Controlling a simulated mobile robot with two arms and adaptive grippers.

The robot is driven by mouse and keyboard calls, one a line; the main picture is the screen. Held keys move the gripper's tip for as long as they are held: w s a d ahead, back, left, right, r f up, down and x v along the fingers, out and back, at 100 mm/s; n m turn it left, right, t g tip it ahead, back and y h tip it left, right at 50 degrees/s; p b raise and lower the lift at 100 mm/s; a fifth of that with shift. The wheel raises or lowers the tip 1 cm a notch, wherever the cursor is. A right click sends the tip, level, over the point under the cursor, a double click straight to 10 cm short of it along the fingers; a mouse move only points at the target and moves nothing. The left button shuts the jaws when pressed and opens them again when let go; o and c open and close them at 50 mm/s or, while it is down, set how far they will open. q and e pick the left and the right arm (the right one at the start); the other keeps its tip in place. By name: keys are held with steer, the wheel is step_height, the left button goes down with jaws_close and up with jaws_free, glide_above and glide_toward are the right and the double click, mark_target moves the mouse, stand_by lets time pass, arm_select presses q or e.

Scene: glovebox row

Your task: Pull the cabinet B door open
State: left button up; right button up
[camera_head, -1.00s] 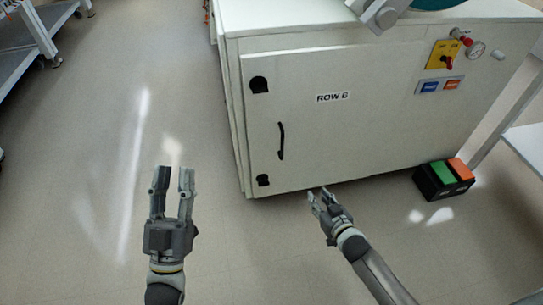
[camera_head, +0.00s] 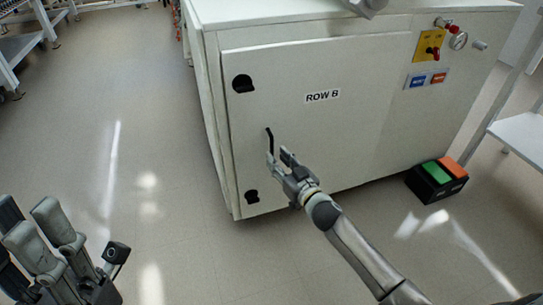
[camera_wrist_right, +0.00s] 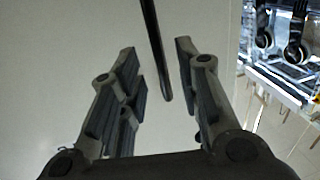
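The cabinet B door (camera_head: 330,140) is a pale panel with a "ROW B" label (camera_head: 322,97). It looks shut, flush with the cabinet front. Its black vertical handle (camera_head: 269,140) is near the left edge. My right gripper (camera_head: 279,155) is at the handle's lower part, fingers spread. In the right wrist view the handle (camera_wrist_right: 155,45) runs down between the two open fingers (camera_wrist_right: 154,55), with a gap on each side. Whether the fingertips reach past it in depth I cannot tell. My left gripper (camera_head: 42,232) is at the lower left, empty, its fingers apart, far from the door.
A black box with green and orange tops (camera_head: 437,181) stands on the floor to the right, near a white table (camera_head: 522,137). The floor left of the cabinet is clear.

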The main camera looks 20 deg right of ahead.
mark_target(272, 152)
steer(key=shift+b+x, duration=0.55)
steer(key=shift+x, duration=1.6)
jaws_close()
